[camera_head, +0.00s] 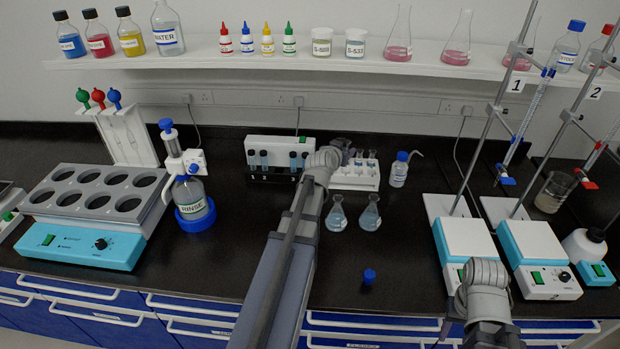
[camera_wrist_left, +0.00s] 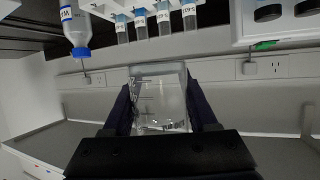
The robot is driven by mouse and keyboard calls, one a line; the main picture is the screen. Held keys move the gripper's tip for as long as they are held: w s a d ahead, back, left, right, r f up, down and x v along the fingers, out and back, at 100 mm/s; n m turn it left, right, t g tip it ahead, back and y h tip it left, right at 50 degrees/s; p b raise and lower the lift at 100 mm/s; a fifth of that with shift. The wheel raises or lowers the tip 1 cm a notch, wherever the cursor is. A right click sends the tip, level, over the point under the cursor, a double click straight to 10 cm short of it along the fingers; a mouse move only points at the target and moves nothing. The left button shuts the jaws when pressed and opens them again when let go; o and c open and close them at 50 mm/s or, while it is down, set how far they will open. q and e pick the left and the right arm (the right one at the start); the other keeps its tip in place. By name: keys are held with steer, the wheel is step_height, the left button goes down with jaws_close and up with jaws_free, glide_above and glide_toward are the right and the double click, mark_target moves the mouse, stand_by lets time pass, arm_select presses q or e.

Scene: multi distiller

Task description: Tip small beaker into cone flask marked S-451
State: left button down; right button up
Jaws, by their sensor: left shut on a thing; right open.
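Two cone flasks with pale blue liquid, left (camera_head: 337,214) and right (camera_head: 370,214), stand side by side on the black bench; I cannot read their labels, so I cannot tell which is S-451. In the left wrist view my left gripper (camera_wrist_left: 162,104) is shut on a clear small beaker (camera_wrist_left: 160,92) with printed marks. Its liquid and tilt are unclear. My right gripper (camera_head: 484,276) is open and empty at the bench's front edge, away from the flasks.
A loose blue cap (camera_head: 369,275) lies in front of the flasks. A tube rack (camera_head: 355,179) and small wash bottle (camera_head: 399,170) stand behind.

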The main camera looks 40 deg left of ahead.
arm_select(q)
steer(key=s+d+f+m+g, duration=0.1)
steer(key=s+d+g, duration=0.15)
steer(key=s, duration=0.25)
steer(key=g+y+p, duration=0.2)
steer(key=y, duration=0.1)
glide_above(337, 212)
steer(key=a, duration=0.5)
steer(key=f, duration=0.1)
steer(key=f+m+g+y+b, duration=0.1)
steer(key=s+f+m+g+b, duration=0.1)
steer(key=f+g, duration=0.1)
steer(key=f+g+y+b, duration=0.1)
steer(key=f, duration=0.1)
steer(key=shift+s+a+m+y, duration=0.2)
steer(key=shift+a+m+y, duration=0.1)
steer(key=shift+m, duration=0.1)
steer(key=shift+g, duration=0.35)
steer(key=shift+r, duration=0.1)
